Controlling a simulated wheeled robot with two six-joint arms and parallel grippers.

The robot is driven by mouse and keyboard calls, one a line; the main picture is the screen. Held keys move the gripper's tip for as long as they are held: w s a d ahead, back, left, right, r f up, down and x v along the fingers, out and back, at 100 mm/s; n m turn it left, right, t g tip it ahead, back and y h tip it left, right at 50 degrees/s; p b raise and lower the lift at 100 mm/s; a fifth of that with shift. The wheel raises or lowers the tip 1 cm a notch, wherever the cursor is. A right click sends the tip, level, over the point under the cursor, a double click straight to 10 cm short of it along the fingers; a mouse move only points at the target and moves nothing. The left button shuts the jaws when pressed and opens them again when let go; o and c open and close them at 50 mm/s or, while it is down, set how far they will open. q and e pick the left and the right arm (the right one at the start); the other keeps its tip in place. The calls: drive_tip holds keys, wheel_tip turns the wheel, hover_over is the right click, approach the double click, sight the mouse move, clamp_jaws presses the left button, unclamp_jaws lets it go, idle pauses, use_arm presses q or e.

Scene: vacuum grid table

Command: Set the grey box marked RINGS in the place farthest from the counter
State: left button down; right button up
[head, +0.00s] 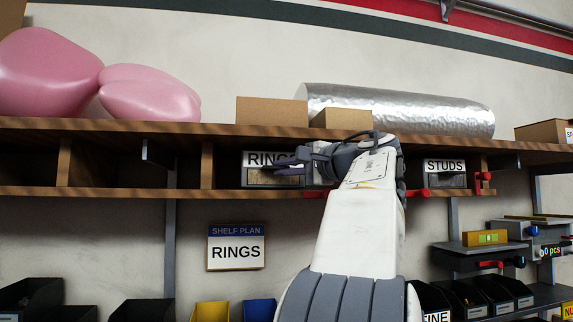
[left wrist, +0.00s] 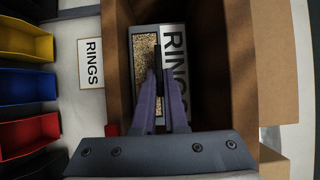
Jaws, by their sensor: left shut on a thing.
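The grey box marked RINGS (head: 258,178) is in a compartment of the wooden shelf, upright, with its label and a window of small brass-coloured parts facing me. My left gripper (head: 300,167) is at the right part of its front and hides some of it. In the left wrist view the box (left wrist: 172,50) shows inside the wooden compartment, and my left gripper's fingers (left wrist: 164,78) are closed together at the middle of its front, shut on it. Exactly what part they grip is hidden. My right gripper is not in view.
A STUDS box (head: 445,172) stands in a compartment to the right. Compartments to the left look dark and empty, split by upright dividers (head: 207,165). A SHELF PLAN sign reading RINGS (head: 236,250) hangs below. Cartons (head: 272,111) and a silver roll (head: 410,108) lie on top.

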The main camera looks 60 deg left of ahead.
use_arm(q)
drive_tip(key=shift+f, duration=0.1)
drive_tip(key=c, duration=0.9)
unclamp_jaws()
drive_tip(key=shift+f, duration=0.15)
drive_tip(key=shift+w+d+b, duration=0.15)
drive_tip(key=shift+d+b, duration=0.3)
drive_tip(key=shift+d, duration=0.05)
drive_tip(key=b+v, duration=0.2)
drive_tip(key=v, duration=0.7)
drive_tip(key=shift+d+b, duration=0.25)
drive_tip(key=shift+b, duration=0.15)
